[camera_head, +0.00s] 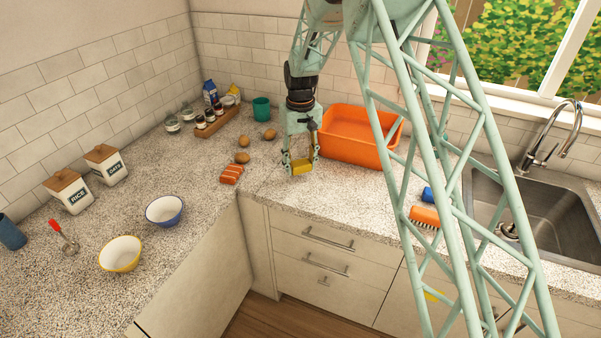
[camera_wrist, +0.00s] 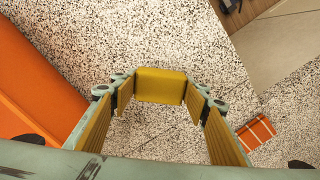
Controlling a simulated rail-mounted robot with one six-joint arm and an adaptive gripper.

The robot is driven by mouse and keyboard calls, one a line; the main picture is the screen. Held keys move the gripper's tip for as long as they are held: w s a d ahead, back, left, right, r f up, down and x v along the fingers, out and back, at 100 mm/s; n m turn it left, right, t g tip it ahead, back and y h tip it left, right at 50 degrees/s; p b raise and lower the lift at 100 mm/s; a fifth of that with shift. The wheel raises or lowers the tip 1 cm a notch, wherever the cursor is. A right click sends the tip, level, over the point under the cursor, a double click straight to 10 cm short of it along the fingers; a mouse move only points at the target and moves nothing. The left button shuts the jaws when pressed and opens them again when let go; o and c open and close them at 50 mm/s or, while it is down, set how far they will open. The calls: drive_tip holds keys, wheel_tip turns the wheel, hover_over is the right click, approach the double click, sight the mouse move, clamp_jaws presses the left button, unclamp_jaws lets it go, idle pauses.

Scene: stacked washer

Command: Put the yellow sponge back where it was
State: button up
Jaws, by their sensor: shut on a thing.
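The yellow sponge (camera_head: 303,167) is held between the fingertips of my gripper (camera_head: 301,160). In the wrist view the sponge (camera_wrist: 161,85) spans the gap between the two fingers of my gripper (camera_wrist: 160,92). The gripper is over the speckled counter (camera_head: 335,193), near the corner and just left of the orange basin (camera_head: 352,148). I cannot tell whether the sponge touches the counter.
A striped orange item (camera_head: 231,174) and several brown eggs (camera_head: 243,157) lie to the left. An orange brush (camera_head: 424,215) and a blue item (camera_head: 428,194) lie near the sink (camera_head: 550,225). Bare counter lies in front of the basin.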

sight(300, 172)
drive_tip(key=shift+f, duration=1.8)
drive_tip(key=shift+f, duration=0.15)
drive_tip(key=o, duration=1)
drive_tip(key=shift+c, duration=0.2)
wheel_tip(300, 172, up, 11)
drive_tip(key=shift+r, duration=0.65)
